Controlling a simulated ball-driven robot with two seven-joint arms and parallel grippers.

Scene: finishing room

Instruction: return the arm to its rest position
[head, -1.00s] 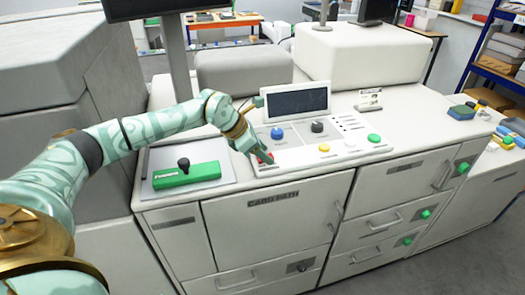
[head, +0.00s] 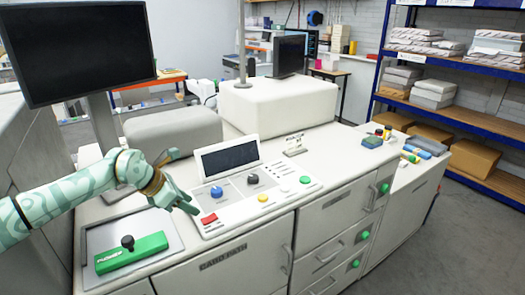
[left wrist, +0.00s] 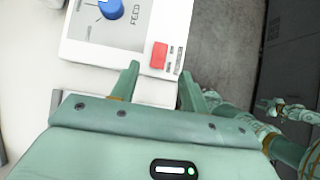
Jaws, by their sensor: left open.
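My left gripper (head: 187,205) is over the left end of the control panel, above the machine's white top. In the left wrist view my left gripper (left wrist: 157,80) has its two fingers apart with nothing between them. Just beyond the fingertips is a red button (left wrist: 159,55) on the panel; it also shows in the head view (head: 209,219). A blue knob (left wrist: 110,8) marked FEED is farther up the panel. My right gripper cannot be made out in the head view.
The control panel (head: 240,205) carries a tilted screen (head: 230,157), a black knob and several buttons. A green handled block (head: 130,255) lies on a grey plate at the left. A monitor (head: 75,50) stands behind my arm. Blue shelving (head: 450,75) is at the right.

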